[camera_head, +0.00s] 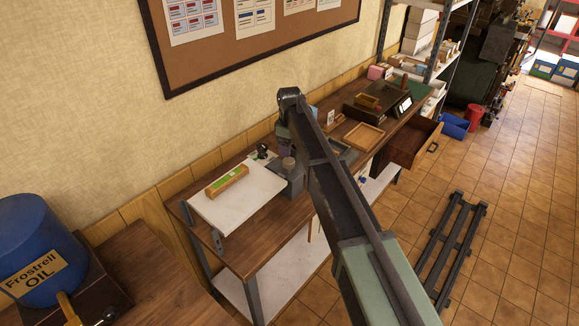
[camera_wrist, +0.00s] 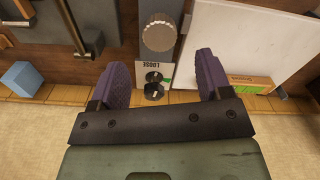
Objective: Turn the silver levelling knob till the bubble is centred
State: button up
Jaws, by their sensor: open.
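The silver knob (camera_wrist: 160,35) is round with a ribbed edge and stands on a grey block. In the wrist view it lies in line with the gap of my gripper (camera_wrist: 161,70), just past the purple fingertips. My gripper is open and empty. The knob also shows in the head view (camera_head: 288,163), beside the white plate (camera_head: 236,204). A wooden spirit level (camera_head: 227,180) with a green vial lies on that plate; its end shows in the wrist view (camera_wrist: 248,84). The bubble is too small to make out.
A black knob (camera_wrist: 154,86) sits by a "LOOSE" label, between my fingers in the picture. A blue block (camera_wrist: 21,78) lies at left there. In the head view, a wooden tray (camera_head: 363,136) and an open drawer (camera_head: 412,140) are farther along the bench; a blue oil drum (camera_head: 38,240) stands left.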

aim_at(290, 160)
notch_tip(290, 160, down, 7)
jog(key=b, duration=0.5)
jog(key=shift+f, duration=0.2)
jog(key=shift+r, duration=0.15)
jog(key=c, duration=0.9)
